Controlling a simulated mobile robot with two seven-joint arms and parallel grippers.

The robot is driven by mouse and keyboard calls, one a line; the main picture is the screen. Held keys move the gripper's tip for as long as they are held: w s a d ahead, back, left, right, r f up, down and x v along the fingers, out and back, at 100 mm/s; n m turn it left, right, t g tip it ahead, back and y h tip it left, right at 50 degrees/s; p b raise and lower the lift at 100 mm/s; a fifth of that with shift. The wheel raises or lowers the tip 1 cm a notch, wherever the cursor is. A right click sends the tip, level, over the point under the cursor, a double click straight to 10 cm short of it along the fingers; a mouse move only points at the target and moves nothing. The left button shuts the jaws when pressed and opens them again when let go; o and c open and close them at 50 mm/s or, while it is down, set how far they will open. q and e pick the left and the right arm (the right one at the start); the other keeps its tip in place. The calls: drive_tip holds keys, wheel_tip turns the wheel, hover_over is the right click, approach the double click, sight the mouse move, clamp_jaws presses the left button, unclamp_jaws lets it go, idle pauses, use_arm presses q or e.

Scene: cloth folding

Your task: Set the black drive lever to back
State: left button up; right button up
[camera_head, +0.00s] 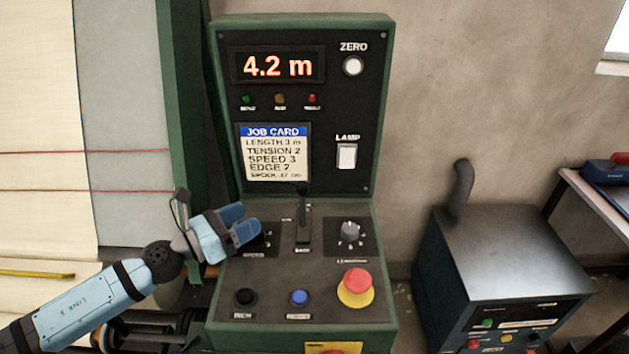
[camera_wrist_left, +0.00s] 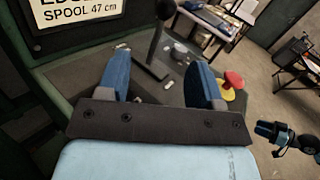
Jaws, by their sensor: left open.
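The black drive lever (camera_head: 303,212) stands on the sloped desk of the green console, rising from a slot plate. Its knob is toward the far, upper end of the plate; its exact setting is hard to read. My left gripper (camera_head: 243,222) is open and empty, left of the lever and over the left dial, which it partly hides. In the left wrist view, the lever (camera_wrist_left: 153,42) shows beyond the space between the fingers (camera_wrist_left: 164,82), apart from both. A dark and blue part (camera_wrist_left: 286,137) at the right edge of that view looks like my right arm; its jaws are unclear.
Right of the lever is a grey knob (camera_head: 349,234). Nearer are a black button (camera_head: 245,297), a blue button (camera_head: 299,297) and a red emergency button (camera_head: 356,283). The upright panel (camera_head: 348,105) rises behind. A dark cabinet (camera_head: 500,255) stands to the right.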

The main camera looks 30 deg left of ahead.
sight(303, 195)
use_arm(q)
drive_tip(key=w+d+p, duration=0.2)
drive_tip(key=w, duration=0.2)
drive_tip(key=w+d+m+p, duration=0.1)
drive_tip(key=w+d+p, duration=0.1)
drive_tip(key=w, duration=0.2)
drive_tip(key=w+d+m+g+p, duration=0.1)
drive_tip(key=w+d+p, duration=0.1)
drive_tip(key=w, duration=0.1)
drive_tip(key=shift+w+d+h, duration=0.3)
drive_tip(key=shift+w+d, duration=0.05)
drive_tip(key=shift+w, duration=0.05)
drive_tip(key=shift+w+d+f, duration=0.1)
drive_tip(key=shift+w+d, duration=0.1)
drive_tip(key=shift+w, duration=0.1)
use_arm(e)
wheel_tip(303, 195, up, 6)
drive_tip(key=shift+w+r, duration=0.2)
drive_tip(key=shift+f, duration=0.1)
